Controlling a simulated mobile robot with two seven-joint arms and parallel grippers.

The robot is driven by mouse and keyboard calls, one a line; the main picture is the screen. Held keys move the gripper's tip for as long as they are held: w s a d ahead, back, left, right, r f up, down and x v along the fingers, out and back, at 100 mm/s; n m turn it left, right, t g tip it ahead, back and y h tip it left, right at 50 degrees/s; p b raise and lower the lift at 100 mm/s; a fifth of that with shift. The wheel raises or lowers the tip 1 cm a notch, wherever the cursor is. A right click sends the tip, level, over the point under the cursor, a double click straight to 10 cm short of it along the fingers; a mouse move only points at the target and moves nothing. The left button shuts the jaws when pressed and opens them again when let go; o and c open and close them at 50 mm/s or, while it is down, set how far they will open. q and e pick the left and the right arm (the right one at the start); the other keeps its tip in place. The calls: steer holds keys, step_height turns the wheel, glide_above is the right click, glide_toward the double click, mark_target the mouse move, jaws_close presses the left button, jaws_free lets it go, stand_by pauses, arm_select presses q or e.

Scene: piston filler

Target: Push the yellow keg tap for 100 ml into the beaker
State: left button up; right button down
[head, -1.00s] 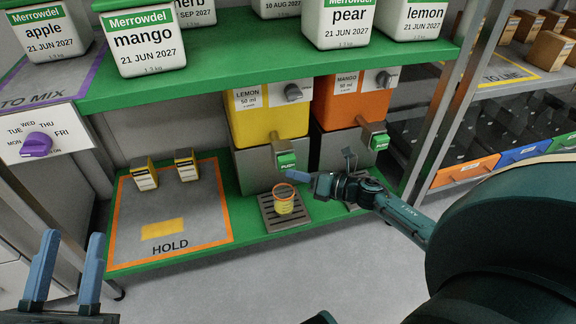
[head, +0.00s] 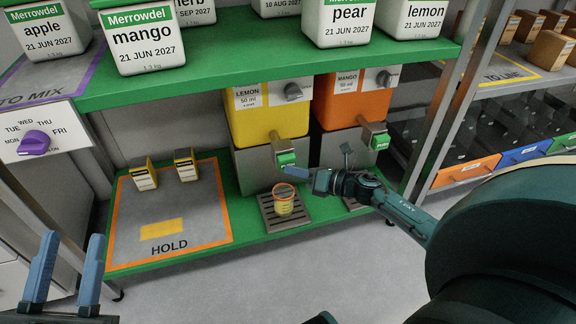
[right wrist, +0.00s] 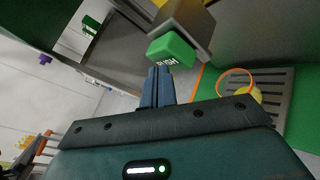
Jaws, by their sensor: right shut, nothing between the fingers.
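The yellow keg (head: 262,112), labelled LEMON 50 ml, sits on a grey stand on the lower green shelf. Its tap has a green PUSH pad (head: 286,159), which also shows in the right wrist view (right wrist: 171,50). The beaker (head: 284,200), orange-rimmed with yellow contents low inside, stands on the drip grate below the tap; it shows in the right wrist view (right wrist: 238,86). My right gripper (head: 287,169) is shut and empty, its tips just under the pad; I cannot tell whether they touch. My left gripper (head: 67,270) is open and empty at lower left, far from the keg.
An orange MANGO keg (head: 354,104) with its own green tap stands to the right. Two small yellow boxes (head: 186,165) stand on the grey HOLD mat (head: 205,215) to the left. The green upper shelf (head: 240,60) with white tubs overhangs the kegs.

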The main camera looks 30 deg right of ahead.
steer(key=shift+w+d+b, duration=0.15)
steer(key=shift+w+b, duration=0.25)
steer(key=shift+w, duration=0.15)
stand_by(0.5)
steer(key=shift+s, duration=0.15)
steer(key=shift+s+a+p, duration=0.3)
steer(key=shift+s+p, duration=0.25)
steer(key=shift+s, duration=0.4)
steer(key=shift+s+a+p, duration=0.2)
steer(key=shift+s+p, duration=0.15)
steer(key=shift+s, duration=0.45)
steer(key=shift+s+a+p, duration=0.2)
steer(key=shift+s+p, duration=0.1)
steer(key=shift+s, duration=0.55)
steer(key=shift+s+a+p, duration=0.2)
steer(key=shift+s+p, duration=0.15)
steer(key=shift+s, duration=0.45)
